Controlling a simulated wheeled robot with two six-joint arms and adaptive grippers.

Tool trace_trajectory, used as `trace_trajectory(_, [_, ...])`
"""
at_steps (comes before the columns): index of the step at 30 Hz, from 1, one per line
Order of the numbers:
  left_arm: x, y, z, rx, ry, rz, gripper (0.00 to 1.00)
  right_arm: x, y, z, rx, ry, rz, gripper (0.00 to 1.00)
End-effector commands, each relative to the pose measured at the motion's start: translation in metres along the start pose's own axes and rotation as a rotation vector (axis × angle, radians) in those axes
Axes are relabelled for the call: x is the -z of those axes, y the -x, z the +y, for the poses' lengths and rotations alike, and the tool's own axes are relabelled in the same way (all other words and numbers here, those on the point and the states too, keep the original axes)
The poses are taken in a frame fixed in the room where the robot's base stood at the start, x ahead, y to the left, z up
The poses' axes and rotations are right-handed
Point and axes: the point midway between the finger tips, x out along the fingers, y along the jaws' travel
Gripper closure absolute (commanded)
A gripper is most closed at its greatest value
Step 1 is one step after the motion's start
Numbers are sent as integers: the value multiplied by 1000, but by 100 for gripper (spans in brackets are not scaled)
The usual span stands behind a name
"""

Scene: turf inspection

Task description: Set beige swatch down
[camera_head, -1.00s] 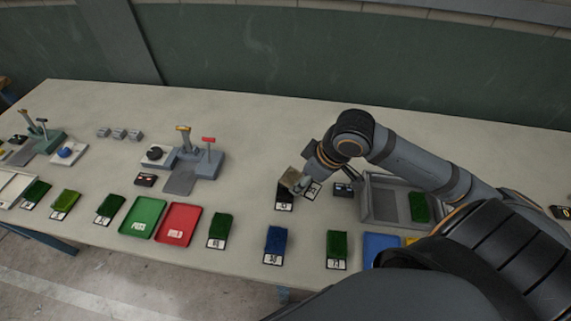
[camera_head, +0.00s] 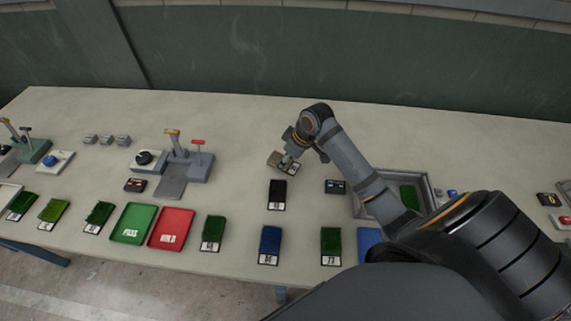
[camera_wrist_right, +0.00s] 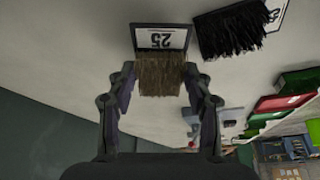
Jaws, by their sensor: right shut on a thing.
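The beige swatch (camera_head: 277,160), a tuft of brownish turf on a dark plate with a white label reading 25, is held behind the black swatch (camera_head: 277,190). In the wrist view the beige swatch (camera_wrist_right: 160,76) sits between the two fingers of my right gripper (camera_wrist_right: 158,84), which is shut on it. The label lies beyond the fingertips. In the head view my right gripper (camera_head: 288,157) is small and partly covers the swatch. I cannot tell whether the swatch touches the table. My left gripper is out of view.
The black swatch also shows beside the held one in the wrist view (camera_wrist_right: 232,33). A green tray (camera_head: 133,224) and a red tray (camera_head: 172,228) lie front left. The table behind the swatch is clear.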

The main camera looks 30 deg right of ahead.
Motion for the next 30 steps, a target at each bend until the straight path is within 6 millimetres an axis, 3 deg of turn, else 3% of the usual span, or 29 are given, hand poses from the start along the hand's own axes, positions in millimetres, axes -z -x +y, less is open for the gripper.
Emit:
trace_trajectory(4, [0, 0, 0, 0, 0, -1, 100, 0, -4, 2, 1, -2, -1, 63])
trace_trajectory(12, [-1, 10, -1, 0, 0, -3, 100, -11, -35, 4, 1, 0, -1, 63])
trace_trajectory(22, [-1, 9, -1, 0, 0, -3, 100, -13, -39, 4, 0, 1, -1, 63])
trace_trajectory(23, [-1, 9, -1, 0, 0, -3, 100, -12, -38, 4, 0, 1, -1, 45])
trace_trajectory(24, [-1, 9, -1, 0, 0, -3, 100, -12, -38, 4, 0, 1, -1, 40])
trace_trajectory(30, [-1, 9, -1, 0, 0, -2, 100, -12, -38, 4, 0, 1, -1, 40])
